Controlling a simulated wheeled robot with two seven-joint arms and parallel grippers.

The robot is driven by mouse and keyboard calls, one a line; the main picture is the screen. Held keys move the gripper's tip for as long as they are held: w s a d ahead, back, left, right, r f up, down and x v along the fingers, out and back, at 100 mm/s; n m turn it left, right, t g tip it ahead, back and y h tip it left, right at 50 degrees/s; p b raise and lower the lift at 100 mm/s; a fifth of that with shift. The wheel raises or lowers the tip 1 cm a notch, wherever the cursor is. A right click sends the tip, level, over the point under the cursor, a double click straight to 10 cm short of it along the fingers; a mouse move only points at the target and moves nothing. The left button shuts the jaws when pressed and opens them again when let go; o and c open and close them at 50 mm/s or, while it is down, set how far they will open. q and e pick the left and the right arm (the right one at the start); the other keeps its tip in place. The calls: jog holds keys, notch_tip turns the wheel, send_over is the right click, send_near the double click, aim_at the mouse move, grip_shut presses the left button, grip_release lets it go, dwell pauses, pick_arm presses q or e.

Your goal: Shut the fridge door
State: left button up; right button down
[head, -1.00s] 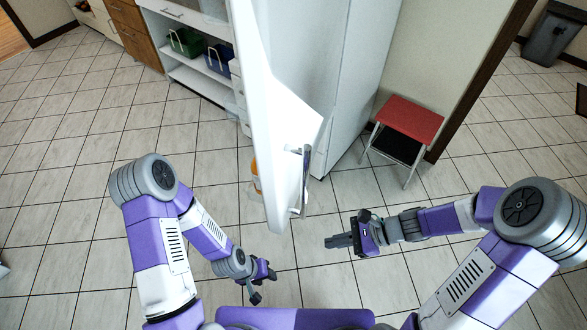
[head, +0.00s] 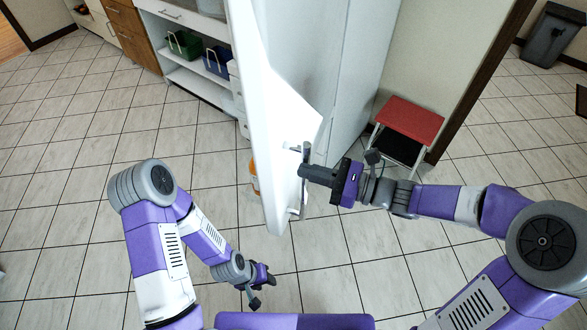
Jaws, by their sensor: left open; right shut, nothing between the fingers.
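The white fridge door (head: 258,110) stands wide open, its edge pointing toward me in the middle of the head view. Its metal handle (head: 305,158) is on the right face of the door. The fridge body (head: 352,80) stands behind it to the right. My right gripper (head: 303,172) is shut and empty, its fingertips at the handle; I cannot tell whether they touch it. My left gripper (head: 262,290) is open and empty, low in the view, below the door's near end and apart from it.
A red-topped step stool (head: 410,120) stands right of the fridge, close behind my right forearm in the picture. Shelves with a green bin (head: 186,43) and a blue bin (head: 217,60) are at back left. An orange item (head: 254,176) shows at the door's left side. Tiled floor at left is clear.

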aim_at(280, 164)
jog(key=shift+b+x, duration=0.35)
jog(key=shift+x, duration=1.7)
